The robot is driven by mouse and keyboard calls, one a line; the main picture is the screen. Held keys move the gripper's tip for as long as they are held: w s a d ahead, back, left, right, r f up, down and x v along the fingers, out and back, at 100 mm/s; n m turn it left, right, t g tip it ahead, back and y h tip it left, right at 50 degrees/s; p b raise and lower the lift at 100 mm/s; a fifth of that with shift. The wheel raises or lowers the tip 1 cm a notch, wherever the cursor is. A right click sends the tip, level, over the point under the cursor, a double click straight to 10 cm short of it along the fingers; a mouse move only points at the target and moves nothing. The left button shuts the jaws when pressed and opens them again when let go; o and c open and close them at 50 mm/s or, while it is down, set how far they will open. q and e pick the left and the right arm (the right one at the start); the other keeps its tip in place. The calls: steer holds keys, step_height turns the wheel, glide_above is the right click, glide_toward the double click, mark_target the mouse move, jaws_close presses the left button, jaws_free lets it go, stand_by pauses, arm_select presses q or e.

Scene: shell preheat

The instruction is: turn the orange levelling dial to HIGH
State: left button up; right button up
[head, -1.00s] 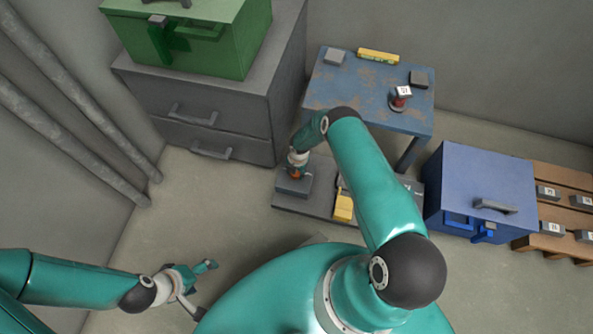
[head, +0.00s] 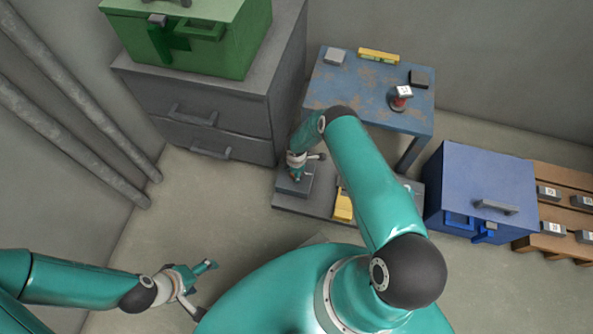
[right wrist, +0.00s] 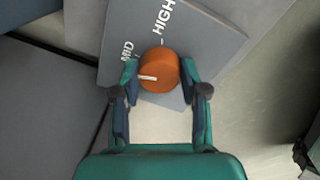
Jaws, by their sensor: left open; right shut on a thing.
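The orange levelling dial (right wrist: 160,72) sits on a grey panel (right wrist: 205,42) marked MID and HIGH. Its white pointer line points left, just below the MID label and away from HIGH. My right gripper (right wrist: 160,82) has a finger on each side of the dial and is shut on it. In the head view my right gripper (head: 296,175) reaches down to the grey dial box (head: 291,188) on a low plate, and the dial is mostly hidden there. My left gripper (head: 205,288) is open and empty, low at the left, far from the dial.
A grey drawer cabinet (head: 240,105) with a green box (head: 235,45) stands behind left of the dial. A blue worn table (head: 350,90) is behind it. A yellow object (head: 343,205) lies right of the dial box. A blue box (head: 490,165) stands farther right.

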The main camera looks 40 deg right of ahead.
steer(key=m, duration=0.4)
steer(key=shift+w+a+m, duration=0.1)
steer(key=shift+w+m, duration=0.1)
steer(key=shift+m, duration=0.1)
steer(key=m, duration=0.4)
steer(key=shift+m, duration=0.3)
steer(key=m, duration=0.4)
steer(key=shift+w+m+g+b, duration=0.15)
steer(key=shift+m+g+b, duration=0.15)
steer(key=shift+g+b, duration=0.1)
steer(key=shift+r+m, duration=0.1)
steer(key=shift+m, duration=1.6)
steer(key=o, duration=1)
steer(key=shift+c, duration=0.2)
steer(key=shift+o, duration=0.9)
